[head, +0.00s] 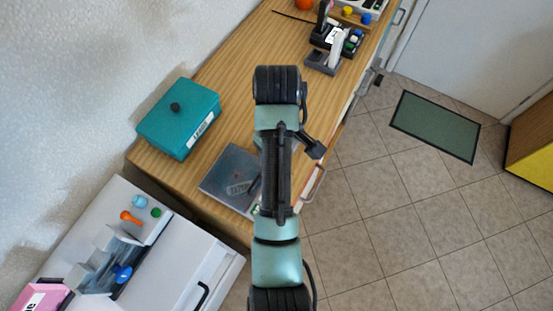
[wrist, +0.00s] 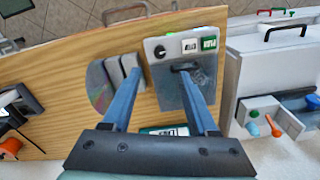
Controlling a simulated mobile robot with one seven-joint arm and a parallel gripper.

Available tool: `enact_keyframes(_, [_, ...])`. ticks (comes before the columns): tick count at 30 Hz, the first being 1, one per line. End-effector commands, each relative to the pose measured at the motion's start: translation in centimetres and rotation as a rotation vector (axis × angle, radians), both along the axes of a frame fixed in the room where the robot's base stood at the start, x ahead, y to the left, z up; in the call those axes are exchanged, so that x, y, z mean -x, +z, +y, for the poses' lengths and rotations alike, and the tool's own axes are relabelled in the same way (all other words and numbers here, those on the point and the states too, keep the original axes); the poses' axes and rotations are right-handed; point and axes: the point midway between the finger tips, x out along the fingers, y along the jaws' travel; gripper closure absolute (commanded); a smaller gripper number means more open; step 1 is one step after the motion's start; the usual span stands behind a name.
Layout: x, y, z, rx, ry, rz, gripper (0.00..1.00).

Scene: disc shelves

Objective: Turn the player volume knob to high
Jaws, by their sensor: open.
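The player (wrist: 169,79) is a flat grey box with a dark lid on the wooden counter. In the wrist view its control strip carries a round black knob (wrist: 159,51) with a light mark, a white panel and a green panel. I cannot read the knob's setting. My gripper (wrist: 161,73) is open and empty, its two fingers apart over the player's left side. The knob shows beyond the fingertips, roughly between them, and apart from them. In the head view the player (head: 225,178) is partly covered by my arm, and the knob and gripper are hidden.
A teal box (head: 178,123) with a black lid knob stands near the wall. A shiny disc (wrist: 97,89) and grey upright blocks (wrist: 124,72) are left of the player in the wrist view. A white cabinet (head: 187,258) with small coloured objects adjoins the counter.

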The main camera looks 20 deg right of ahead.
Motion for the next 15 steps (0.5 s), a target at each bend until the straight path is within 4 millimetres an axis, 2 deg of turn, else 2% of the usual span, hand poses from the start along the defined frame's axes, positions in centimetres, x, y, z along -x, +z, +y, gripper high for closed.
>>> enact_keyframes(1, [0.1, -1.5, 0.0, -0.001, 0.0, 0.006, 0.41])
enact_keyframes(3, [0.2, -3.0, 0.1, -0.001, 0.0, 0.006, 0.41])
enact_keyframes(9, [0.1, -6.8, 0.0, -0.002, -0.001, 0.004, 0.41])
enact_keyframes(15, [0.0, -9.3, 0.0, -0.001, 0.0, 0.001, 0.41])
